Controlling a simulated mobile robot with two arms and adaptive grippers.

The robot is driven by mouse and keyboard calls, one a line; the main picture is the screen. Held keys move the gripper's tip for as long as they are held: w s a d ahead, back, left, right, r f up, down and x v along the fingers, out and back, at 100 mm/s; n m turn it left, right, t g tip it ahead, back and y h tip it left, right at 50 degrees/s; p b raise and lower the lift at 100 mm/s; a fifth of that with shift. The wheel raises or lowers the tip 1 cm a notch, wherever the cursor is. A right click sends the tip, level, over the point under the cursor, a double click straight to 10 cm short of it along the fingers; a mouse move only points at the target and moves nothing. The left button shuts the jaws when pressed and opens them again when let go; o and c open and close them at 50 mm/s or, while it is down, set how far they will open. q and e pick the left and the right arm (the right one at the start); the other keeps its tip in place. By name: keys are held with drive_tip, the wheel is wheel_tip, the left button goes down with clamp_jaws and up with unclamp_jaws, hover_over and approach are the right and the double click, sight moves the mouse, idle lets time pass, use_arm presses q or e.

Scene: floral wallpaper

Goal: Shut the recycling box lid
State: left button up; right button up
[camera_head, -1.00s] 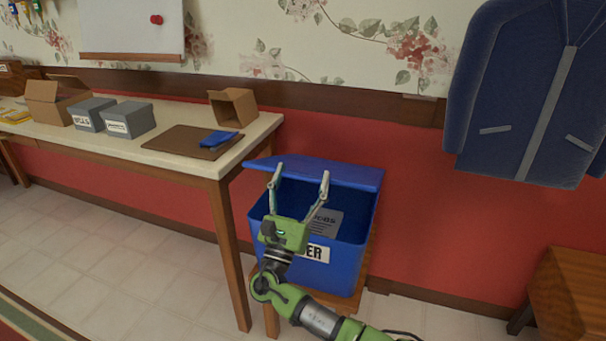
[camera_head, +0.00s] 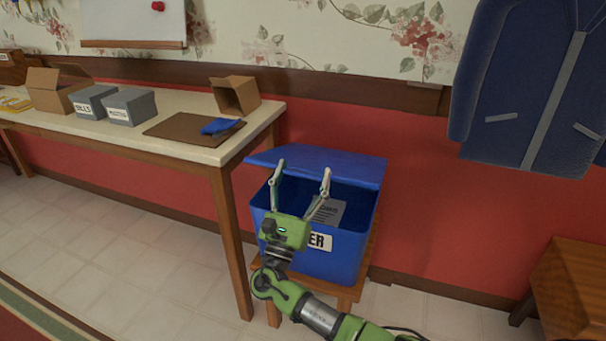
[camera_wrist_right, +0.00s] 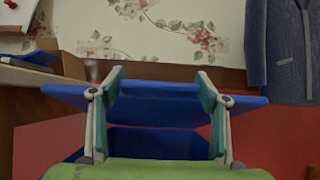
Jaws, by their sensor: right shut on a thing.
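The blue recycling box (camera_head: 340,262) stands on a small wooden stool, with a white label on its front partly hidden by my right gripper. Its blue lid (camera_head: 335,165) is raised at the back, and the front is open, showing a printed sheet inside. The lid also shows as a wide blue panel in the right wrist view (camera_wrist_right: 160,108). My right gripper (camera_head: 300,177) is at the lid from the front, its fingers spread wide but closed on the lid. The fingertips (camera_wrist_right: 159,82) overlap the lid in the wrist view. My left gripper is not in view.
A long table (camera_head: 190,152) stands left of the box, holding a brown board (camera_head: 180,131) with a blue cloth, small cartons and grey boxes. A blue jacket (camera_head: 530,90) hangs on the right above a wooden cabinet (camera_head: 570,290). The floor at left is clear.

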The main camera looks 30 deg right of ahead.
drive_tip(key=o, duration=1.6)
drive_tip(key=v, duration=1.2)
drive_tip(key=shift+f, duration=0.1)
